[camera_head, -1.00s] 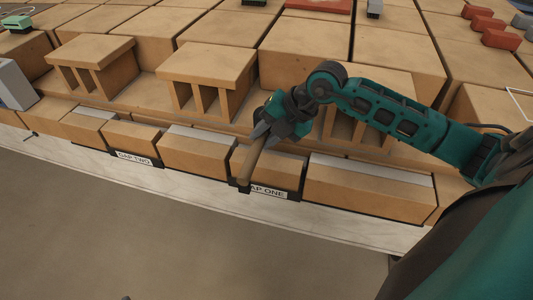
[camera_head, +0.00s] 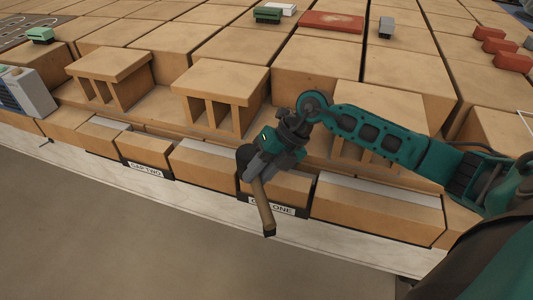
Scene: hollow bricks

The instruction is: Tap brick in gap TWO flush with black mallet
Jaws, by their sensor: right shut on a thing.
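My right gripper (camera_head: 262,165) is shut on the wooden handle of the mallet (camera_head: 263,207). The handle slants down in front of the brick row, its lower end over the pale ledge. A dark rounded part beside the jaws looks like the black head, mostly hidden by the gripper. The tan brick in gap TWO (camera_head: 144,149) sits to the left, above the label GAP TWO (camera_head: 145,170), between two neighbouring bricks. Whether it is flush I cannot tell. The brick in gap ONE (camera_head: 283,187) is partly behind the mallet and gripper. My left gripper is not in view.
Hollow tan bricks with webs (camera_head: 222,95) stand behind the row. Large tan blocks fill the back, with a red flat piece (camera_head: 331,22) and small green (camera_head: 268,15) and grey items on top. A grey-white box (camera_head: 28,92) stands at left. The floor in front is clear.

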